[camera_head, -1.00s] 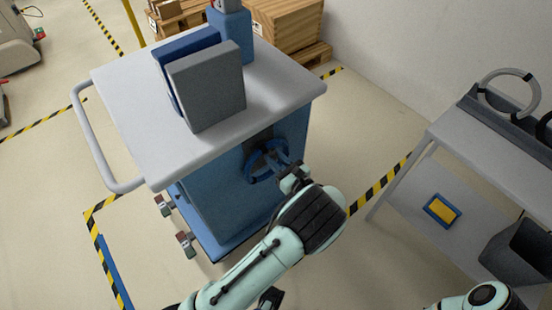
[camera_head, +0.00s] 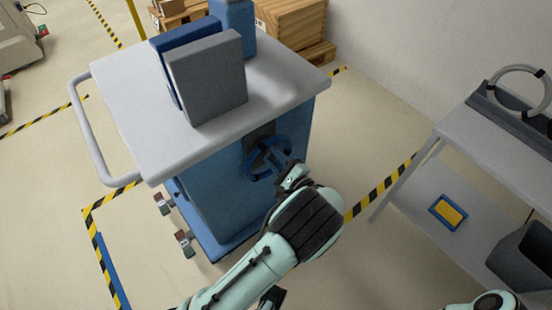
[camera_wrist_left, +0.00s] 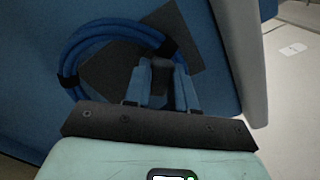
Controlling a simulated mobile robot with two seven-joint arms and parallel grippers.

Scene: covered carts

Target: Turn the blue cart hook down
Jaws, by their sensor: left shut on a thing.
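The blue cart (camera_head: 215,195) with a light grey top stands in the middle of the head view. On its side is a dark plate (camera_head: 261,132), also visible in the left wrist view (camera_wrist_left: 183,33), where it looks tilted. A coil of blue cable (camera_head: 252,160) hangs there, also visible in the left wrist view (camera_wrist_left: 75,50). The dark hook (camera_wrist_left: 162,82) shows between the fingers of my left gripper (camera_wrist_left: 163,92), which is shut on it. In the head view my left gripper (camera_head: 283,166) is at the coil. The hook's tip is hidden. My right gripper is out of view.
A grey panel (camera_head: 208,80), a blue panel and a blue container (camera_head: 233,20) stand on the cart top. A grey table (camera_head: 455,145) with a lower shelf stands at right. Wooden crates (camera_head: 290,25) are behind. Floor between cart and table is clear.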

